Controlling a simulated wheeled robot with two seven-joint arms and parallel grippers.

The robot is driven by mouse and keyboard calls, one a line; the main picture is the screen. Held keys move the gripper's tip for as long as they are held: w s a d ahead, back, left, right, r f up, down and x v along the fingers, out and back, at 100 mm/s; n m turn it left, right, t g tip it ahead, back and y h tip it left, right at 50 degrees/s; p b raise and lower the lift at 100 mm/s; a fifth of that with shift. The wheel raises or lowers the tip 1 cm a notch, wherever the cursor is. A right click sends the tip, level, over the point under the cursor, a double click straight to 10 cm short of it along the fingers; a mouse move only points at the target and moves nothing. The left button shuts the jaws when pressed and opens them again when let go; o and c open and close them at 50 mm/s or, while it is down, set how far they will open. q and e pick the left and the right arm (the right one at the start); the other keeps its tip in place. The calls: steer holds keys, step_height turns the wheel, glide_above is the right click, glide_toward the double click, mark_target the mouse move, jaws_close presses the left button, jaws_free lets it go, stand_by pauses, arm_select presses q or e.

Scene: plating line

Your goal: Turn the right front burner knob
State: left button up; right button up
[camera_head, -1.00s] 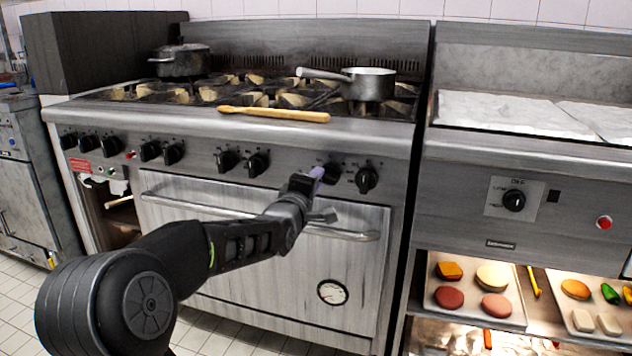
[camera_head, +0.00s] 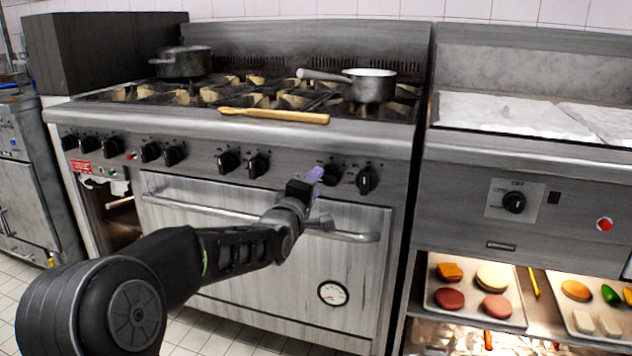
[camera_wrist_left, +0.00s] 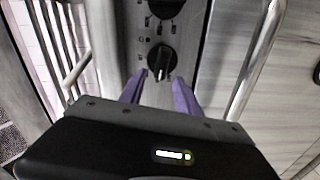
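A pair of black burner knobs is at the right end of the stove's front panel: a left knob (camera_head: 333,174) and a right knob (camera_head: 367,180). My left gripper (camera_head: 317,182), with purple fingers, is in front of the panel, just left of and below the left knob in the head view. In the wrist view, its fingers (camera_wrist_left: 159,95) are apart with nothing between them. The nearer knob (camera_wrist_left: 161,60) is just beyond the fingertips, roughly centred between them. Another knob (camera_wrist_left: 166,7) is cut off at the top edge. My right gripper is out of view.
The oven door handle (camera_head: 345,235) runs just below my left gripper. A saucepan (camera_head: 370,88), a wooden tool (camera_head: 274,115) and a dark pot (camera_head: 181,62) are on the stovetop. A griddle unit with its own knob (camera_head: 514,201) stands to the right.

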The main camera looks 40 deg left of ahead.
arm_select(q)
steer(key=v, duration=0.6)
steer(key=shift+p, duration=0.4)
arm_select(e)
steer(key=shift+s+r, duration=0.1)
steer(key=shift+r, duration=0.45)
